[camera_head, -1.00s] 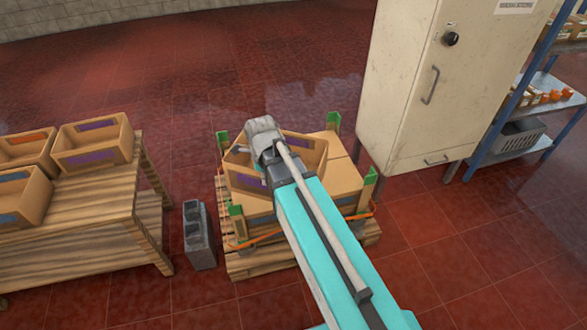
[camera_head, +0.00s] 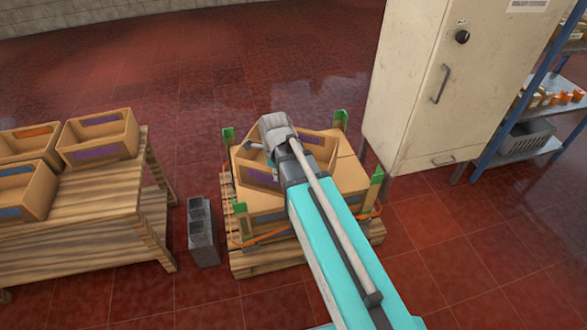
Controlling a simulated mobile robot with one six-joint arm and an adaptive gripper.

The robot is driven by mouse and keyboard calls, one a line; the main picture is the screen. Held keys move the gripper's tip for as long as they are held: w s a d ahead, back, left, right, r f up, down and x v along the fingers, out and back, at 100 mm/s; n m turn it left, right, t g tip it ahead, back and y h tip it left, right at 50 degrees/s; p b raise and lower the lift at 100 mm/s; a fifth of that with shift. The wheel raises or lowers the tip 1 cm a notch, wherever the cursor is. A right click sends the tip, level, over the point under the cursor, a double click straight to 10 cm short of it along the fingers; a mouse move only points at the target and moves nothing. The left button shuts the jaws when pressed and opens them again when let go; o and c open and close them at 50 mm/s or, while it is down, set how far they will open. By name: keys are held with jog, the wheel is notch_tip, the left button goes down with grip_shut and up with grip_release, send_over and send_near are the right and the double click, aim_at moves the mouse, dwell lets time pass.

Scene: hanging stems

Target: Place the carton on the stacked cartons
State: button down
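An open-topped carton with a purple label (camera_head: 258,180) is at the stack on the pallet, partly hidden by my arm. The stacked cartons (camera_head: 348,177) are closed brown boxes on a wooden pallet (camera_head: 262,262), with green corner posts around them. The carton appears at the level of the stack's top, on its left and back part; I cannot tell whether it rests there. My gripper (camera_head: 268,150) is at the carton's left side, mostly hidden behind my wrist. Its fingers do not show clearly, so I cannot tell whether they are shut on the carton wall.
A wooden table (camera_head: 95,220) at left holds several open cartons (camera_head: 98,140). A tall cream cabinet (camera_head: 410,95) and a blue-framed shelf (camera_head: 520,145) stand at right. An orange strap (camera_head: 255,239) runs around the stack.

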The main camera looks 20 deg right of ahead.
jog(key=w+d+f+n+b, duration=0.1)
jog(key=w+f+n+b, duration=0.5)
jog(key=w+f+b, duration=1)
jog(key=shift+w+f+n+b, duration=0.35)
jog(key=shift+f+b, duration=0.55)
jog(key=shift+f, duration=0.4)
jog(key=shift+f, duration=0.1)
notch_tip(320, 180, down, 6)
jog(key=b, duration=0.6)
jog(key=shift+f+b, duration=1.95)
jog(key=shift+b, duration=0.1)
jog(key=shift+f, duration=0.1)
